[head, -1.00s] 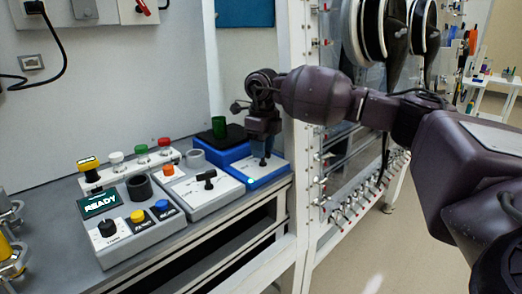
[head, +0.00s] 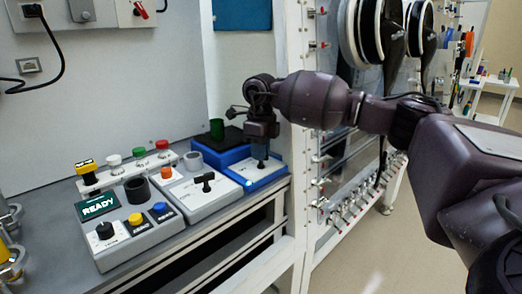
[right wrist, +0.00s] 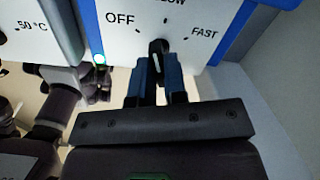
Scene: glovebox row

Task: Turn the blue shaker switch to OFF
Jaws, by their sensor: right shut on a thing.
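The blue shaker (head: 262,178) stands at the right end of the bench, with a white front panel and a green cup on its dark top. My right gripper (head: 261,160) reaches down to this panel from above. In the right wrist view its two blue fingers are shut on the black switch knob (right wrist: 158,47), one on each side. The panel (right wrist: 180,20) reads OFF left of the knob and FAST right of it; a label at the top is cut off. The knob stands roughly upright between them; its exact setting is unclear.
A grey-white unit with a black T-shaped knob (head: 204,183) stands left of the shaker. Further left is a grey READY box (head: 135,230) with coloured buttons. A white frame post (head: 298,200) rises close to the right of the shaker. A green light (right wrist: 99,60) glows beside the shaker's edge.

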